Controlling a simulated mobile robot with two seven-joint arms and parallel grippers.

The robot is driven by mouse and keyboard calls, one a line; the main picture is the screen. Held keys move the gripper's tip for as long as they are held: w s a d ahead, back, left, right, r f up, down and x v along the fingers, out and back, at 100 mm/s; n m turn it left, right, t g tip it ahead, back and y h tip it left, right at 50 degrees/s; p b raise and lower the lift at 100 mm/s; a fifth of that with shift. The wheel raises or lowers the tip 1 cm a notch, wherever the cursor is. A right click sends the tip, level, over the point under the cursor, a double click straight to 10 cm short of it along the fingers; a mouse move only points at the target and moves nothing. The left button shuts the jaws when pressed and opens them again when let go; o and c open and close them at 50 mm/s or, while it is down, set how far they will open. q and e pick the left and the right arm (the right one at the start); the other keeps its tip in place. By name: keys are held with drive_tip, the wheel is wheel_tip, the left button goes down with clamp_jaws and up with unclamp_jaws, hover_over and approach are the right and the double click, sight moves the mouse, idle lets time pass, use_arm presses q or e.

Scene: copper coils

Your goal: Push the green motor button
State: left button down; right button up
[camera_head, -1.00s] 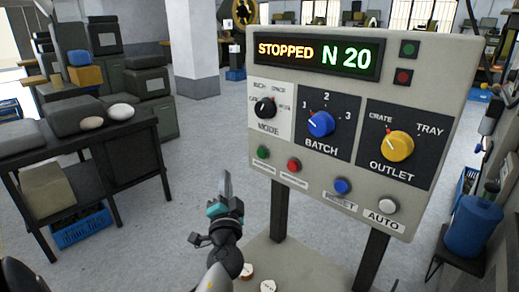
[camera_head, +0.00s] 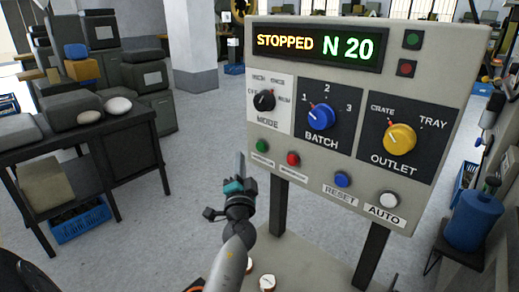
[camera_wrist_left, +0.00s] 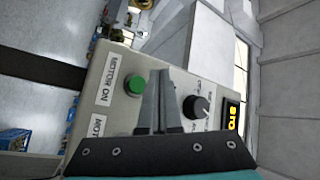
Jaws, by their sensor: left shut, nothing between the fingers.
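The green motor button (camera_head: 262,146) is at the lower left of the grey control panel (camera_head: 300,185), left of a red button (camera_head: 293,159). In the left wrist view the green button (camera_wrist_left: 134,86) is beside a "MOTOR ON" label (camera_wrist_left: 108,80). My left gripper (camera_head: 240,163) is shut and empty, its fingers pointing up just left of and below the button in the head view. In the left wrist view its shut fingers (camera_wrist_left: 160,90) are right beside the button in the picture; whether they touch the panel cannot be told. My right gripper is not in view.
The panel's display (camera_head: 316,46) reads "STOPPED N 20". A black mode knob (camera_head: 264,100), blue batch knob (camera_head: 320,117), yellow outlet knob (camera_head: 399,138), blue reset button (camera_head: 342,179) and white auto button (camera_head: 388,200) share the panel. A dark table (camera_head: 90,140) stands left, with open floor between.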

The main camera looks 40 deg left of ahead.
sight(257, 144)
use_arm(q)
drive_tip(key=shift+w+d+b, duration=0.2)
drive_tip(key=shift+w+b, duration=0.65)
drive_tip(key=shift+w, duration=1.55)
drive_tip(key=shift+w, duration=0.1)
drive_tip(key=shift+w+b, duration=0.3)
drive_tip(key=shift+b, duration=0.05)
drive_tip(key=shift+w+d+b, duration=0.1)
drive_tip(key=shift+w+b, duration=0.3)
drive_tip(key=shift+w, duration=0.1)
idle(0.6)
drive_tip(key=shift+s, duration=0.15)
idle(0.3)
drive_tip(key=shift+s+p, duration=0.35)
drive_tip(key=shift+s, duration=0.4)
drive_tip(key=shift+s, duration=0.15)
